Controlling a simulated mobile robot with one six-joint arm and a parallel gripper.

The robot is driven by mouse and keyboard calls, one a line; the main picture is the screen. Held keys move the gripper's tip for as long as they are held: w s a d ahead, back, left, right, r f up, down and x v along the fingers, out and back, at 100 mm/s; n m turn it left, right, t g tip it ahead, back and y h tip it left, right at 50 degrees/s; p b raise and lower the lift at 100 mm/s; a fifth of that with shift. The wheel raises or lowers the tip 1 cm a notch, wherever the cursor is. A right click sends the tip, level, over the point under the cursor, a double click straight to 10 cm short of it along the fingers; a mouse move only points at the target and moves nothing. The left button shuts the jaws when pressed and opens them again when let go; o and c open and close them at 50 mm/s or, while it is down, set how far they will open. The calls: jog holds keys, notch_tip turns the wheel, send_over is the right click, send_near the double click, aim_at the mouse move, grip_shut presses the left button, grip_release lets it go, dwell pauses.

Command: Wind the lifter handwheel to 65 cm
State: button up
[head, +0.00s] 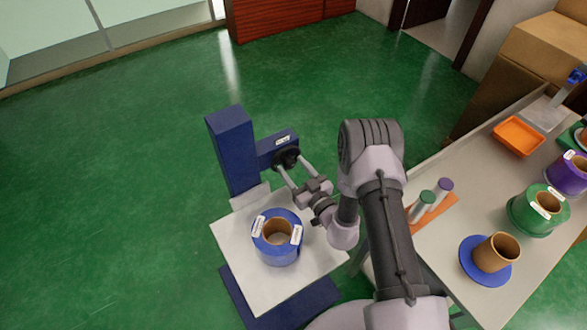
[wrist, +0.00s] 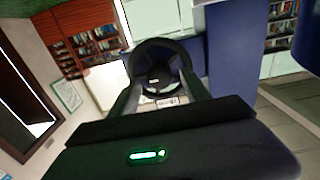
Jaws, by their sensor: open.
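The lifter (head: 232,150) is a dark blue column with a side box, standing on the green floor. Its black handwheel (head: 286,157) is on the side box facing my arm. In the wrist view the handwheel (wrist: 150,46) is a dark ring straight ahead with a hub in its middle. My gripper (head: 290,166) is open, its two fingers reaching to opposite sides of the wheel; it also shows in the wrist view (wrist: 159,80). I cannot tell whether the fingers touch the rim. A small white label (head: 283,139) on the box is too small to read.
The lifter's pale platform (head: 235,236) carries a labelled blue roll (head: 277,255) with a brown core. A bench (head: 455,223) at right holds a green roll (head: 538,217), a purple roll (head: 568,172), an orange tray (head: 518,137) and a blue disc with a brown core. The floor at left is clear.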

grip_shut()
dwell(0.4)
